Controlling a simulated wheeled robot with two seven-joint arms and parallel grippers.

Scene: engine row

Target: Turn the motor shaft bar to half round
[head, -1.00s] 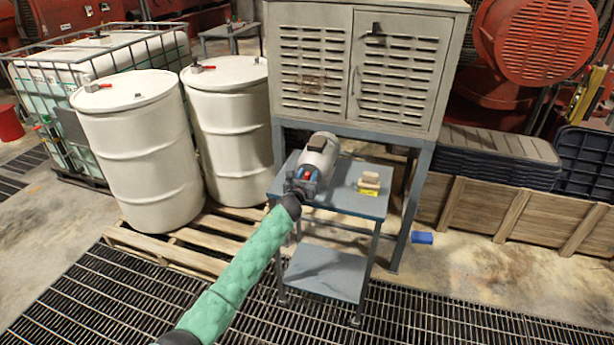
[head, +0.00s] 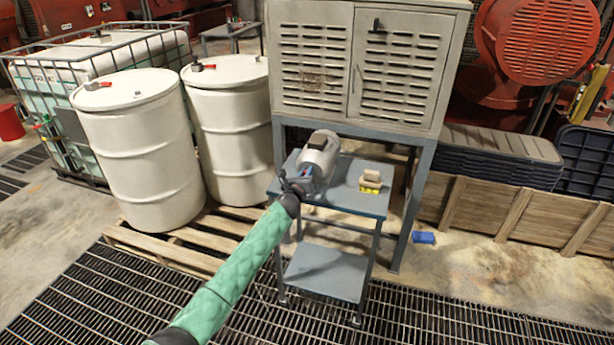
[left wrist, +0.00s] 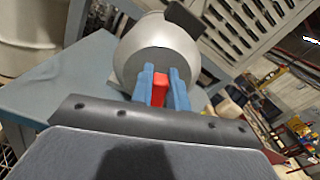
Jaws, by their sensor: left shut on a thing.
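The motor (head: 319,158) is a grey cylinder with a dark box on its side. It sits on the small blue-grey table (head: 345,199). It also shows in the left wrist view (left wrist: 158,52), its round end facing my gripper. The red shaft bar (left wrist: 160,89) stands out from that end. My left gripper (left wrist: 163,88) has its two blue fingers on either side of the red bar and is shut on it. In the head view my left gripper (head: 294,184) is at the motor's near end, and the bar is hidden there. My right gripper is not in view.
A small block with yellow (head: 370,182) sits on the table right of the motor. A grey vented cabinet (head: 362,65) stands behind. White drums (head: 140,150) on a pallet are at left, wooden crates (head: 520,215) at right. Floor grating (head: 430,325) lies in front.

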